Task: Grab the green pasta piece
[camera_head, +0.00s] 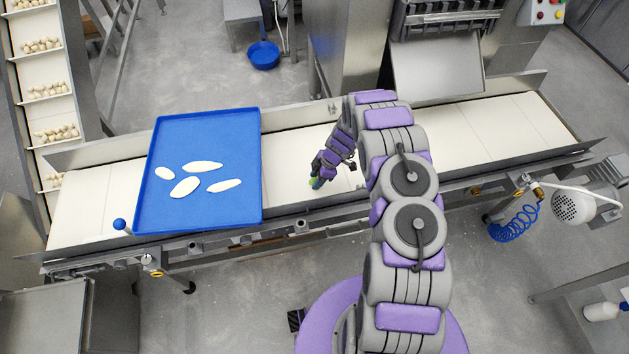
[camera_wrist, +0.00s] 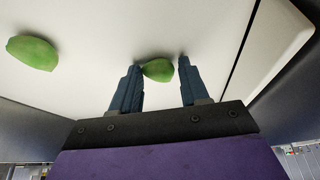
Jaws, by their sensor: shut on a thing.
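My gripper (camera_head: 317,180) reaches down to the white conveyor belt (camera_head: 290,150), just right of the blue tray. In the wrist view its two dark fingers (camera_wrist: 159,66) stand on either side of a small green pasta piece (camera_wrist: 158,70) at their tips, and the gripper is shut on it. The piece is at or very near the belt surface; I cannot tell if it is lifted. A second, larger-looking green piece (camera_wrist: 33,52) lies apart on the belt at the left. In the head view a bit of green (camera_head: 313,181) shows at the fingertips.
A blue tray (camera_head: 250,122) lies across the belt at the left, with several flat white pieces on it. Metal side rails (camera_head: 300,222) edge the belt. A machine with a chute (camera_head: 437,70) stands behind at the right. The belt to the right is clear.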

